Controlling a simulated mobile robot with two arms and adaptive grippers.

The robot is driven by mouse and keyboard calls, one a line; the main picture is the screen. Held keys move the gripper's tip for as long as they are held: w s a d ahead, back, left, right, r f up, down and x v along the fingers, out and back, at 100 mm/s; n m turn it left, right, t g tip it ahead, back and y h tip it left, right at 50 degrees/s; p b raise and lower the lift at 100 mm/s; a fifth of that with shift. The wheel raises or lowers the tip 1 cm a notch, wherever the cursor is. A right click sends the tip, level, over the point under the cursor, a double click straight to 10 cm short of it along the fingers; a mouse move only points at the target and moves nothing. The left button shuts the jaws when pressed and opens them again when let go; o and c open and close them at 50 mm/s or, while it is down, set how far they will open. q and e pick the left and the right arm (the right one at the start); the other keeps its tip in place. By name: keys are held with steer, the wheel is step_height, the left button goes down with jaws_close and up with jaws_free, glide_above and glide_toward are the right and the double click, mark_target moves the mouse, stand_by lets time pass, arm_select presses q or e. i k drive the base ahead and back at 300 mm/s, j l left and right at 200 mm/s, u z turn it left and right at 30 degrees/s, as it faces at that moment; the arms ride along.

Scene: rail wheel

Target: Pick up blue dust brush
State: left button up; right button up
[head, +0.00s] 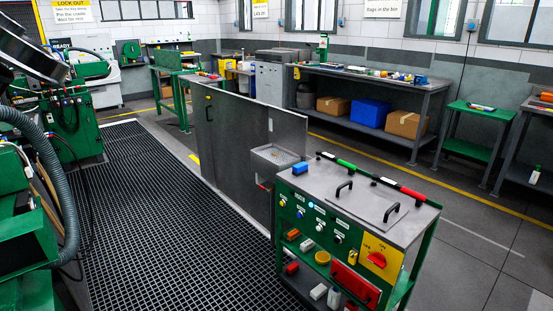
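A small blue block-shaped item (301,168) lies on the back left corner of the grey top of the green control cart (345,203). It may be the blue dust brush, but it is too small to make out bristles or a handle. Nothing touches it from above. Neither of my grippers is in view.
The cart top carries two black handles (392,212) and red, green and black bar-like items (347,165) along its back edge. A tall grey panel (230,125) with a small tray (279,156) stands behind it. Dark floor grating (140,220) lies clear to the left.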

mark_target(301, 168)
steer(key=i+j, duration=0.1)
steer(key=i, duration=0.6)
steer(key=i+j+u, duration=0.15)
steer(key=i, duration=0.6)
